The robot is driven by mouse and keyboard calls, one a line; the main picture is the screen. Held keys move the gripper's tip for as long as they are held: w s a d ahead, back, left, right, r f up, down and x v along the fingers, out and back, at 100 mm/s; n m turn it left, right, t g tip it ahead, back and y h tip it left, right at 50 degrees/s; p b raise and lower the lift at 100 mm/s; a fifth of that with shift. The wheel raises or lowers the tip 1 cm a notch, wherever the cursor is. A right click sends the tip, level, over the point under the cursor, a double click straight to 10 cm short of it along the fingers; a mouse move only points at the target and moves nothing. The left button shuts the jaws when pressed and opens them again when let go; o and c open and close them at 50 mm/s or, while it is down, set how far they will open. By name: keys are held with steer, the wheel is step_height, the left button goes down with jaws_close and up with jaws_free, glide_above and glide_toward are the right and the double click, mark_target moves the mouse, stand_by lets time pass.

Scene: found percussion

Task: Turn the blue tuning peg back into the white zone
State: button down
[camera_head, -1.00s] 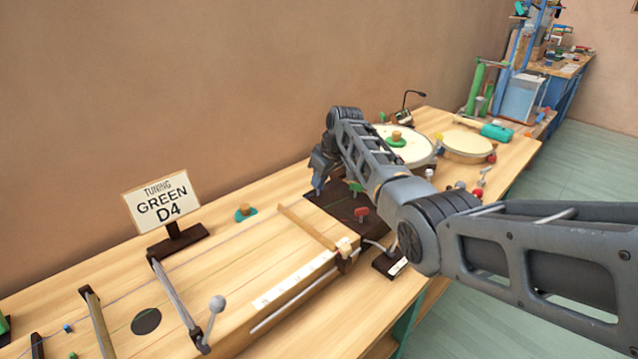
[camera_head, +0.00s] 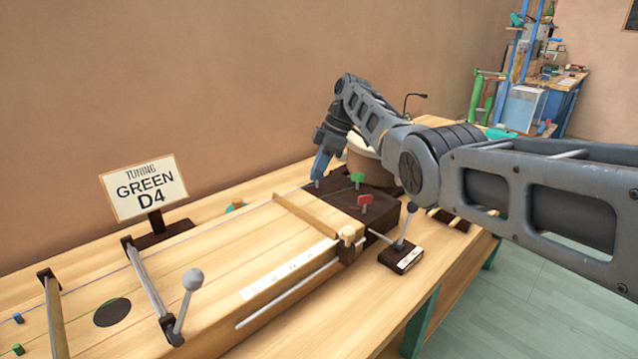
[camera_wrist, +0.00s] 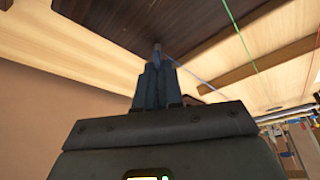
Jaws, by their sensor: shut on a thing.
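My gripper (camera_head: 318,176) points down at the back left of the dark peg block (camera_head: 322,197). Its fingers also show in the wrist view (camera_wrist: 157,68), close together. They are shut on the blue tuning peg (camera_wrist: 157,47), of which only a small blue bit shows between the tips. The peg's wing and the white zone are hidden by the fingers, so I cannot tell its angle. A green peg (camera_head: 357,179) and a red peg (camera_head: 365,201) stand in the same block, apart from my gripper. A sign (camera_head: 145,188) reads "TUNING GREEN D4".
A wooden bridge (camera_head: 305,220) crosses the soundboard left of the block. A ball-topped lever (camera_head: 192,280) stands at the front left, and a small lever on a dark base (camera_head: 401,256) at the front right. A drum (camera_head: 362,158) is partly hidden behind my arm.

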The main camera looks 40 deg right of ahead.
steer(key=shift+f+n+g+b, duration=0.25)
steer(key=shift+n+b, duration=0.35)
steer(key=shift+b, duration=0.4)
steer(key=shift+d+r+b, duration=0.1)
steer(key=shift+r+b, duration=0.05)
steer(key=shift+b, duration=0.15)
steer(key=c, duration=1.3)
jaws_free()
steer(key=shift+r, duration=0.15)
steer(key=v, duration=0.7)
steer(key=shift+d+r, duration=0.2)
steer(key=shift+r, duration=0.05)
